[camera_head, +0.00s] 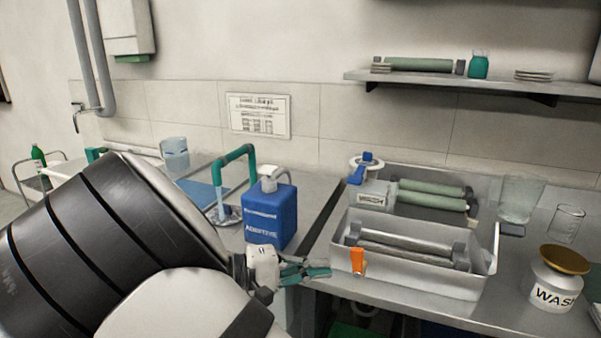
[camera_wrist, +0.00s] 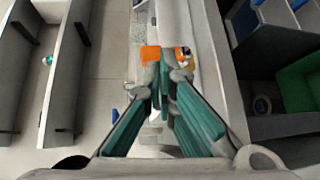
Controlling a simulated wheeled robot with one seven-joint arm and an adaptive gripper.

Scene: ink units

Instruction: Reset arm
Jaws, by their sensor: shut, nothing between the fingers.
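My arm fills the lower left of the head view. My gripper (camera_head: 305,270) is at its end, in front of the counter's front edge, just left of the grey tray. In the wrist view my gripper (camera_wrist: 166,72) has its green fingers drawn together, shut and empty. An orange clip-like part (camera_head: 358,262) sits on the tray's front wall, right of the gripper. An orange patch (camera_wrist: 150,54) shows beyond the fingertips in the wrist view.
The grey tray (camera_head: 411,285) holds rollers. A blue additive bottle (camera_head: 271,215) stands close behind my gripper. A WASH jar (camera_head: 560,279), a clear beaker (camera_head: 521,197) and a small glass (camera_head: 566,223) stand at right. A shelf (camera_head: 463,84) hangs above.

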